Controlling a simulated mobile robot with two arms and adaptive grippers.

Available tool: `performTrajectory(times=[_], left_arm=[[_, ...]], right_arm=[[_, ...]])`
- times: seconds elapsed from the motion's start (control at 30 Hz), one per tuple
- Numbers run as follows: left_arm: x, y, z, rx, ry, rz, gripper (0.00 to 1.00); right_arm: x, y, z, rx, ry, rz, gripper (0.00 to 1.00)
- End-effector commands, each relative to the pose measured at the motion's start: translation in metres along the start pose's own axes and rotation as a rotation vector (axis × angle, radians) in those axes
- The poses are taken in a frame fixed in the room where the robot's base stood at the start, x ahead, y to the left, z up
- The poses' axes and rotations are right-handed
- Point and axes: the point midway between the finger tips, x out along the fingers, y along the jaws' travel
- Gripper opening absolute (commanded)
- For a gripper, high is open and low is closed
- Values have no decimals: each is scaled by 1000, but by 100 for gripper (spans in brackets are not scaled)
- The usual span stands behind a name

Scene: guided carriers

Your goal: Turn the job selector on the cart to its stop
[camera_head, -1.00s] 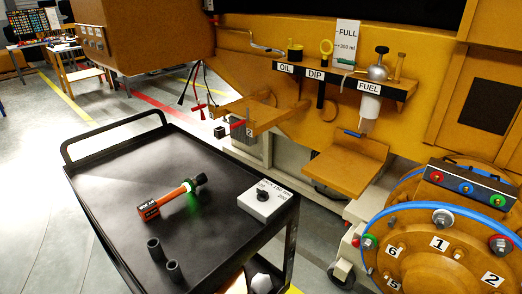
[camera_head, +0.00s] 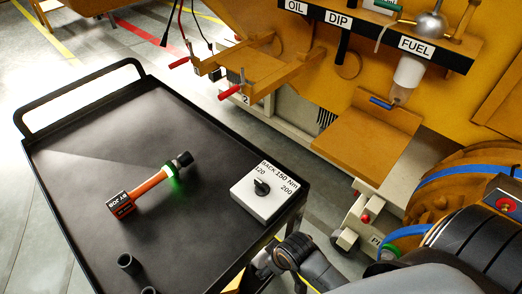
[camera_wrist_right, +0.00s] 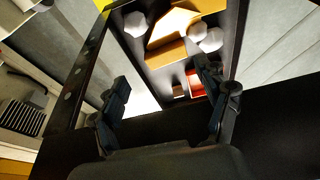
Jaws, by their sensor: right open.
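The job selector is a white box (camera_head: 264,200) with a black knob (camera_head: 262,187), at the right edge of the cart's black top (camera_head: 130,205). Its labels read 120, BACK 150 Nm and 200. The knob's exact pointing is too small to tell. My right gripper (camera_head: 277,260) is in front of and below the box in the head view, beside the cart's right side, apart from the knob. In the right wrist view its two fingers (camera_wrist_right: 165,95) are spread with nothing between them. The selector cannot be made out there. My left gripper is not in view.
An orange and black torque tool (camera_head: 150,187) with a green glow lies on the cart. Two dark sockets (camera_head: 129,263) stand at its front. An orange machine (camera_head: 350,80) with a shelf stands behind. The wrist view shows white and orange items (camera_wrist_right: 172,27) below the cart's edge.

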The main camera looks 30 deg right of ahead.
Motion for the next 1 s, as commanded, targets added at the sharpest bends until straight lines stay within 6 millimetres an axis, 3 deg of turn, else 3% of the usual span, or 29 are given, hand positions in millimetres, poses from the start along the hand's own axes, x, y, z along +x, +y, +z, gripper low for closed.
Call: performTrajectory(times=[0.1, 0.33, 0.4, 0.63, 0.8, 1.0], left_arm=[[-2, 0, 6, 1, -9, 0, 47], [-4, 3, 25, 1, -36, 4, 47], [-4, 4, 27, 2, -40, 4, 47], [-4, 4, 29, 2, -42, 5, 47], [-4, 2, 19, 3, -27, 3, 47], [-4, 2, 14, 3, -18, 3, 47]], right_arm=[[-42, -4, -16, -23, 24, -7, 75], [-108, -11, -31, -68, 58, -19, 75], [-124, -17, -45, -133, 78, -36, 75], [-125, -34, -86, -381, 109, -105, 75], [-131, -40, -121, -636, 117, -144, 75], [-147, -24, -162, -1038, 60, -166, 75]])
